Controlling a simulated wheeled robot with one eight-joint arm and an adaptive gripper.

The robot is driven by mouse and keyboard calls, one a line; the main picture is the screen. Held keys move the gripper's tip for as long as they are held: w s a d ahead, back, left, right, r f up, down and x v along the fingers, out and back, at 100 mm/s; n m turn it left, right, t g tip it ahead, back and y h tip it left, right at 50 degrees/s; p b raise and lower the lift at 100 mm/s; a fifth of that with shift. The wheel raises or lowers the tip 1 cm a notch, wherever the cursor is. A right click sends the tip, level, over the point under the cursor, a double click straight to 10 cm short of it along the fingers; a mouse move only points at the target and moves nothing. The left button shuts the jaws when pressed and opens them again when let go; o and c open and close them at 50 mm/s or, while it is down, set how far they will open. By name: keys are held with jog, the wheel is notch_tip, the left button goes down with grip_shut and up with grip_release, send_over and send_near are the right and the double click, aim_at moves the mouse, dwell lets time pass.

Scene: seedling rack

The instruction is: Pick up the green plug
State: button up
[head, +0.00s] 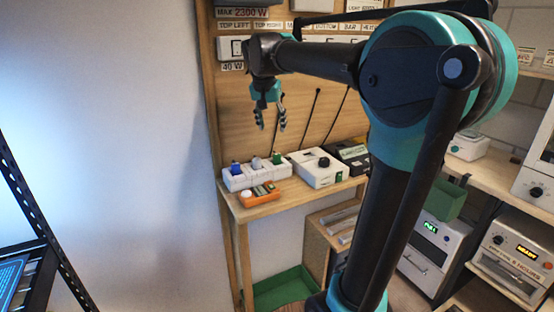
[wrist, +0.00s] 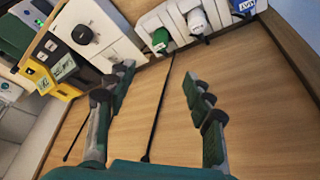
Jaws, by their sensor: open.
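The green plug (head: 276,158) sits in the right end of a white power strip (head: 247,181) on the wooden shelf. In the wrist view the green plug (wrist: 160,40) shows beyond my fingertips, roughly in line with the gap between them. My gripper (head: 270,124) is open and empty and points down above the strip, apart from the plug. Its spread fingers also show in the wrist view (wrist: 157,80). A white plug (wrist: 197,21) and a blue plug (wrist: 242,7) sit in the same strip, beside the green one.
An orange device (head: 260,195) lies in front of the strip. A white box with a black knob (head: 318,168) stands right of it, then a black box (head: 350,154). Dark cords (wrist: 160,110) run along the wooden back panel (head: 300,80). A green bin (head: 285,288) is below.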

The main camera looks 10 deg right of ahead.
aim_at(277, 154)
jog(key=x, duration=1.4)
jog(key=shift+s+f, duration=0.15)
jog(key=shift+c, duration=0.5)
grip_shut()
